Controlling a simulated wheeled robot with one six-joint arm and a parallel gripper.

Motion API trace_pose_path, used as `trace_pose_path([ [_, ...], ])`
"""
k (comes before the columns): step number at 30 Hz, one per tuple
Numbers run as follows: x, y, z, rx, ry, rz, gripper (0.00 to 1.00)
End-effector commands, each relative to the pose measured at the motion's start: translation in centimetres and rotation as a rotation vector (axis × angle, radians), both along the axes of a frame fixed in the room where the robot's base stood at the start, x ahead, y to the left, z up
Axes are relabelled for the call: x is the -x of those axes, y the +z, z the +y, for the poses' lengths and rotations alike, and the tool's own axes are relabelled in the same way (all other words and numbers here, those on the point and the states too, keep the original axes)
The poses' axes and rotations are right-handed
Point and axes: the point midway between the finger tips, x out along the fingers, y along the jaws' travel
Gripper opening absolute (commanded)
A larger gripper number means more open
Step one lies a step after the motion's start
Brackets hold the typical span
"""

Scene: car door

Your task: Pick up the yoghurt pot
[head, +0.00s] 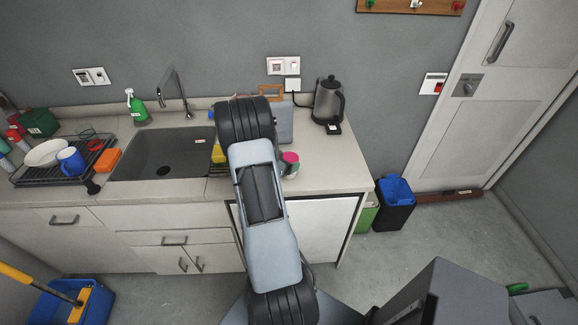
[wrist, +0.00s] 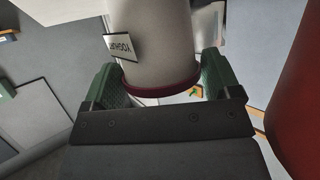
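The yoghurt pot (wrist: 160,40) fills the upper middle of the wrist view. In the head view a small pot with a pink top (head: 290,157) shows just right of my arm, over the counter. My arm hides the gripper there.
A kettle (head: 328,100) and a grey toaster-like box (head: 282,125) stand at the back of the counter (head: 335,165). The sink (head: 165,155) is to the left. A large dark red surface (wrist: 298,110) is close at the right of the wrist view; I cannot tell what it is.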

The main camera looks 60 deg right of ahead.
Motion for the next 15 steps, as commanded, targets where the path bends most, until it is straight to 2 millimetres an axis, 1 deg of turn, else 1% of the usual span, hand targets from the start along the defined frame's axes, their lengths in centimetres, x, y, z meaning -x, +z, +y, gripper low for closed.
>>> trace_pose_path([
  [1, 0.00, 0.02, 0.00, 0.000, 0.000, 0.000, 0.61],
  [4, 0.00, 0.02, 0.00, 0.000, 0.000, 0.000, 0.52],
  [5, -0.02, 0.09, -0.02, 0.002, 0.000, 0.000, 0.51],
  [11, -0.02, 0.11, -0.02, 0.002, 0.000, 0.000, 0.50],
  [15, -0.04, 0.48, -0.03, 0.003, 0.000, -0.002, 0.50],
])
